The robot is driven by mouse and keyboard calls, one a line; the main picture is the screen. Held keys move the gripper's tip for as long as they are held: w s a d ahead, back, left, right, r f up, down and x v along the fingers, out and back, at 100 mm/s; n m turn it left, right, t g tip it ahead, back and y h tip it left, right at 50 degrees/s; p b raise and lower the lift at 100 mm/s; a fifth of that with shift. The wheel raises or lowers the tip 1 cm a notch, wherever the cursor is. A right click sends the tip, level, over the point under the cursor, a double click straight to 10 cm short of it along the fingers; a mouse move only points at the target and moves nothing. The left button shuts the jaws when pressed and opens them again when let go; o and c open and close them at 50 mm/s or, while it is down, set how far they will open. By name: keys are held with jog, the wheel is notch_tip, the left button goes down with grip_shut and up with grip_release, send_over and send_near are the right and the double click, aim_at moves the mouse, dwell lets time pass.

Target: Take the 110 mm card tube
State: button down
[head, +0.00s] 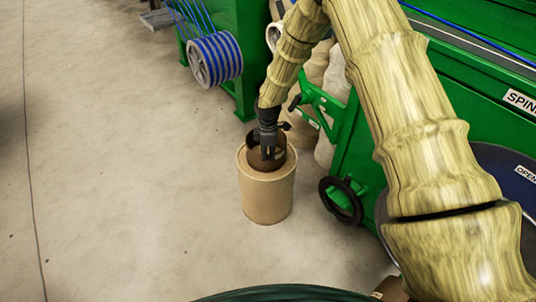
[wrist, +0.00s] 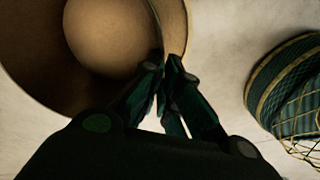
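The card tube (head: 257,158) is a brown, open-topped cylinder on top of a tan drum (head: 267,195) in the head view. In the wrist view the tube (wrist: 30,45) fills the upper left, and I look down into its open end at a round tan surface. My gripper (head: 267,150) points down at the tube's rim. In the wrist view its dark fingertips (wrist: 164,66) are close together at the tube's right wall, apparently pinching the thin wall between them. The exact contact is partly hidden by the fingers.
Green machinery (head: 350,140) with a black handwheel (head: 341,201) stands right of the drum. A reel of blue cable (head: 215,59) is behind. A dark green, netted object (wrist: 285,85) is at the right in the wrist view. The concrete floor (head: 120,170) to the left is clear.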

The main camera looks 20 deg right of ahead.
jog(key=shift+r+p, duration=0.9)
jog(key=shift+r, duration=0.15)
dwell(1.4)
